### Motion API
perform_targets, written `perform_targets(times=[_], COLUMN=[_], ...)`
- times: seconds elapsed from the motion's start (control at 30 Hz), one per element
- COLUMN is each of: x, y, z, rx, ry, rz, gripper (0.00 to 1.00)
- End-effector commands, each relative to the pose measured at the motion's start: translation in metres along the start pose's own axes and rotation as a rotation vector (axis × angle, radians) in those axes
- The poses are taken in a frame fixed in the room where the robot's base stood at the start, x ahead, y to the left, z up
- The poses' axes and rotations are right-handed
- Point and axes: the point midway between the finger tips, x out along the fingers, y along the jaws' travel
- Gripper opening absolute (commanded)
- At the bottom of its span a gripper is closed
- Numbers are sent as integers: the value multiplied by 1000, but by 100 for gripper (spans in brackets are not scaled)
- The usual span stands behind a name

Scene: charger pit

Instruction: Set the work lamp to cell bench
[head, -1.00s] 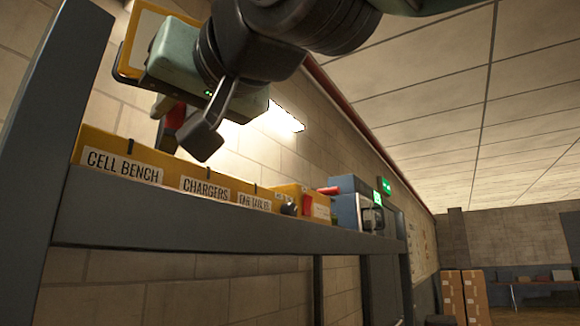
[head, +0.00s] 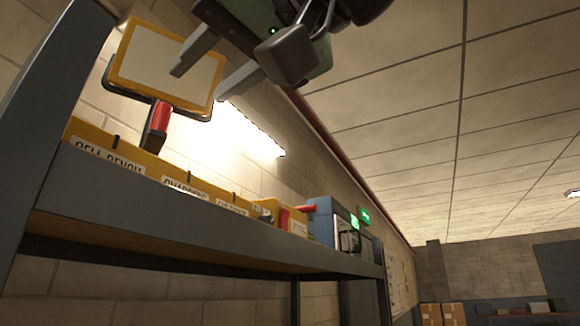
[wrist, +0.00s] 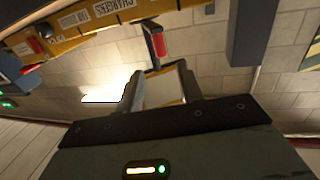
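The work lamp appears to be the yellow-framed pale panel (head: 165,62) on a grey bracket with a red grip (head: 161,117), above the yellow rail (head: 150,166). In the wrist view the panel (wrist: 164,88) and red grip (wrist: 158,45) also show. The rail carries labels: CELL BENCH (head: 108,155) at its near left end, CHARGERS (head: 185,190) and others farther along. I cannot tell which label the lamp faces. My gripper (head: 205,82) is open, right of the panel, one finger overlapping it in the head view. In the wrist view my gripper (wrist: 160,88) has the panel showing between its spread fingers; contact is unclear.
The rail lies on a grey shelf (head: 200,237) with an upright post (head: 60,100) at left. A blue box (head: 322,222) and a red item (head: 305,208) stand farther along. A bright wall light (head: 250,130) glows behind. Cardboard boxes (head: 442,313) are far right.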

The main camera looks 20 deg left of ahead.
Motion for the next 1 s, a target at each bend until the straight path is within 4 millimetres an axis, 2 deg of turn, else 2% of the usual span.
perform_targets(times=[0.03, 0.1, 0.3, 0.47, 0.73, 0.77, 0.8, 0.9, 1.0], x=[-13, -28, -58, -68, -69, -69, -69, -65, -54], y=[0, 0, 0, 0, 0, 0, 1, 8, 27], z=[4, 4, 2, 1, 0, 0, 0, 0, 2], rx=[-1, -1, 0, 0, 0, 0, 3, 70, 262], ry=[4, 3, 1, 0, -1, -1, -2, -25, -84], rz=[0, 0, 0, 0, 0, 0, 0, 4, 8], gripper=[37, 37, 37, 37, 37, 34, 23, 0, 0])
